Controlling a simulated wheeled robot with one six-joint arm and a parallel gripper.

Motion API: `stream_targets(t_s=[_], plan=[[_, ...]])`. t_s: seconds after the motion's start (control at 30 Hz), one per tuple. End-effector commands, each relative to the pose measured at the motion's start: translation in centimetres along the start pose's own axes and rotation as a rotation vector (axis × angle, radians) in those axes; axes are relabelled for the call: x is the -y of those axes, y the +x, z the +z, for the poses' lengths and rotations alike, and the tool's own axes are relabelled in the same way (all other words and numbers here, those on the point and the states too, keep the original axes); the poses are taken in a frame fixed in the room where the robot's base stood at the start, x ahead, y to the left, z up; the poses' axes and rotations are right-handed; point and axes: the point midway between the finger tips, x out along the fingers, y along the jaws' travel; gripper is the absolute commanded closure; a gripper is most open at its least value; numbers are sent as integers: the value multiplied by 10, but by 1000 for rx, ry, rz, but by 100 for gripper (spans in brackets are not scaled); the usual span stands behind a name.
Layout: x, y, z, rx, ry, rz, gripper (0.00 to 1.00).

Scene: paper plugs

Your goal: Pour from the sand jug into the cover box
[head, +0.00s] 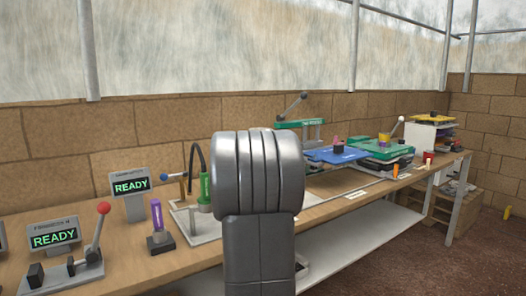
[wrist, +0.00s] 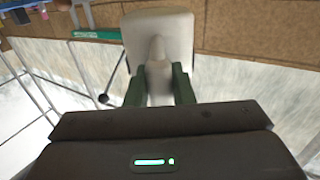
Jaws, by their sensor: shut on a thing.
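In the wrist view, my gripper (wrist: 159,82) has its two dark green fingers closed on a pale, off-white vessel (wrist: 160,23), which I take to be the sand jug. The fingers grip a narrow pale part on its near side. The vessel's opening and contents are hidden, so I cannot tell whether sand is leaving it. The wrist view looks strongly tilted. In the head view, my grey arm hides the gripper and vessel. I cannot identify the cover box in either view.
A long wooden bench (head: 335,186) runs along the block wall. On it stand two READY displays, a red-knobbed lever (head: 98,234), a purple-handled tool (head: 157,222), a blue board (head: 345,154) and green trays (head: 388,146). Brown floor lies at the right.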

Motion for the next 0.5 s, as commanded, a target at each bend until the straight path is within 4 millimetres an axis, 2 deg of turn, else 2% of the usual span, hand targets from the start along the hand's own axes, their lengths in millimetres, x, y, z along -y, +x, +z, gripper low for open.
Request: stream_targets(t_s=[0.03,0.17,0.2,0.5], plan=[[1,1,12,1,0,0,100],[4,4,31,3,0,-1,100],[3,3,14,15,-1,0,100],[-1,-1,3,113,-1,-3,100]])
